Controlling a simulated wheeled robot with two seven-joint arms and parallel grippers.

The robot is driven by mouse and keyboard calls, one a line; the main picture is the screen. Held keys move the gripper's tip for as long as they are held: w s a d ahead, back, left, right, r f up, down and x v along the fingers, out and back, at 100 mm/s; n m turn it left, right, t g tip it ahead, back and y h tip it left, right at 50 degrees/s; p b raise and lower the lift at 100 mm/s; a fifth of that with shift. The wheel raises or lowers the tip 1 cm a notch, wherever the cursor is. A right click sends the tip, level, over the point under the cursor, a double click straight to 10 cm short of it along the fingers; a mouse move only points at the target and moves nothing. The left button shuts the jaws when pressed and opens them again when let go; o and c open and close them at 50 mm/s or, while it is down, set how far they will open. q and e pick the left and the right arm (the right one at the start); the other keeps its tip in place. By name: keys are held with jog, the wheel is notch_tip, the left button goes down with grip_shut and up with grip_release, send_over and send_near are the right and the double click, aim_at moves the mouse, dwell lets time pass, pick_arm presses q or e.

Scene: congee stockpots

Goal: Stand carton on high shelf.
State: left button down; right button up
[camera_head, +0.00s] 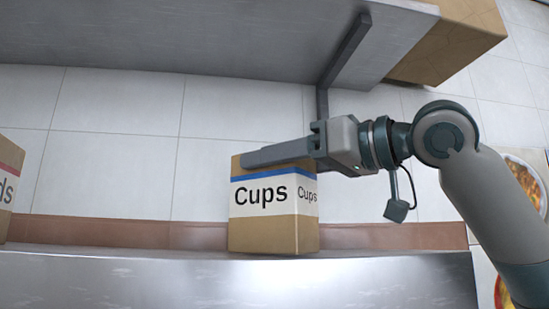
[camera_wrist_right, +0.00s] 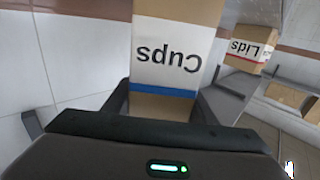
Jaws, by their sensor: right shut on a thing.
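The brown carton (camera_head: 262,215) labelled "Cups", with a white band and blue stripe, is upright at the metal shelf (camera_head: 130,283) low in the head view. My right gripper (camera_head: 248,159) reaches in from the right and is shut on the carton's upper part. The carton's base appears at the shelf surface; I cannot tell whether it rests there or hangs just above. In the right wrist view the carton (camera_wrist_right: 165,102) sits between the fingers with its label upside down. My left gripper is not in view.
Another carton (camera_head: 9,188) stands at the far left; its label reads "Lids" in the right wrist view (camera_wrist_right: 245,50). A higher grey shelf (camera_head: 180,40) with a bracket (camera_head: 345,50) overhangs, and a brown box (camera_head: 450,45) is at top right. Shelf room shows between the two labelled cartons.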

jog(key=shift+s+a+f, duration=0.1)
jog(key=shift+f, duration=0.1)
jog(key=o, duration=1.6)
jog(key=shift+o, duration=0.2)
jog(key=shift+s+d+b, duration=0.3)
jog(key=shift+d+b, duration=0.2)
jog(key=shift+d, duration=0.05)
jog(key=b+v, duration=0.5)
jog(key=v, duration=0.6)
jog(key=shift+r, duration=0.15)
jog(key=shift+w, duration=0.15)
